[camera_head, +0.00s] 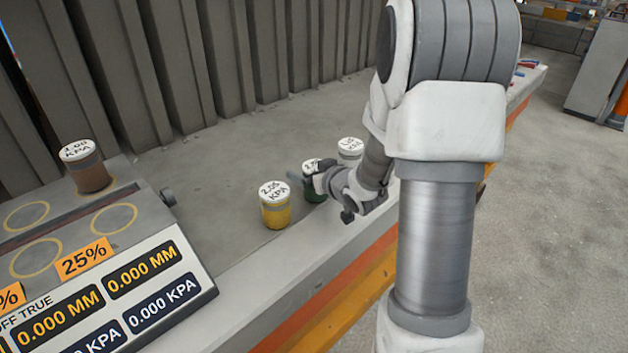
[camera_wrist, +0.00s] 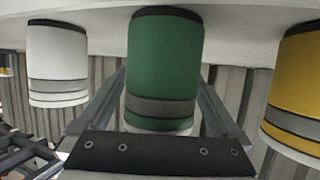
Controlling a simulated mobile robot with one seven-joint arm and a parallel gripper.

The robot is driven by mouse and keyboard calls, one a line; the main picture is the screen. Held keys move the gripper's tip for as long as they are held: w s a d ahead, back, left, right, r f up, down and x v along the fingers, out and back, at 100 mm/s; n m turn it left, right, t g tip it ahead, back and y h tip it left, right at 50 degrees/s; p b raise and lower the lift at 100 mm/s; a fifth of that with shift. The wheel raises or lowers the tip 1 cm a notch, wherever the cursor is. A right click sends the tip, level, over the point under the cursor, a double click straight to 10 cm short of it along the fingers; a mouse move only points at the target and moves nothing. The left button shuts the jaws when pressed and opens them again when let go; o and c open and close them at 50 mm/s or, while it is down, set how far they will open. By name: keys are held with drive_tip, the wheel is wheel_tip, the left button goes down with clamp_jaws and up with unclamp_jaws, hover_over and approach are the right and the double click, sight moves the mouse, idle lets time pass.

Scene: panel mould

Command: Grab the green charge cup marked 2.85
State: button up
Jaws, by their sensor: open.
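The green charge cup (camera_head: 314,194) stands upright on the grey bench, partly hidden behind my gripper (camera_head: 318,183) in the head view. Its white lid shows only part of a label, so I cannot read the full number. In the wrist view, which looks upside down, the green cup (camera_wrist: 165,55) with its grey band sits between the two fingers of my gripper (camera_wrist: 162,85). The fingers are apart, one on each side of the cup. I cannot tell whether either finger touches it.
A yellow cup (camera_head: 275,212), its label seemingly 2.05 KPA, stands left of the green one. A white cup (camera_head: 350,152) stands behind it to the right. A brown cup (camera_head: 89,175) sits on the panel device (camera_head: 180,275) at left. A ribbed wall (camera_head: 240,60) backs the bench.

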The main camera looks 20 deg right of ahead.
clamp_jaws()
idle(0.3)
drive_tip(key=shift+r, duration=0.15)
